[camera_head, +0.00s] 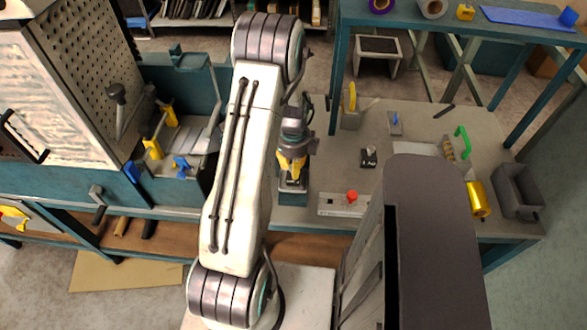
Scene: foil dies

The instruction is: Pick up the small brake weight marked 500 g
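A small black block (369,158) with a light knob and pale marking lies on the grey workbench (420,125), right of my gripper. It may be the brake weight; the marking is too small to read. My gripper (291,170) points down at the bench's left end, with yellow parts showing near its tip. It is left of the black block and apart from it. A grey-and-dark object (293,183) shows just below the fingers. I cannot tell whether the fingers touch it or how far they are apart.
A pale plate with a red knob (352,196) lies at the bench's front edge. A machine (70,85) stands left.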

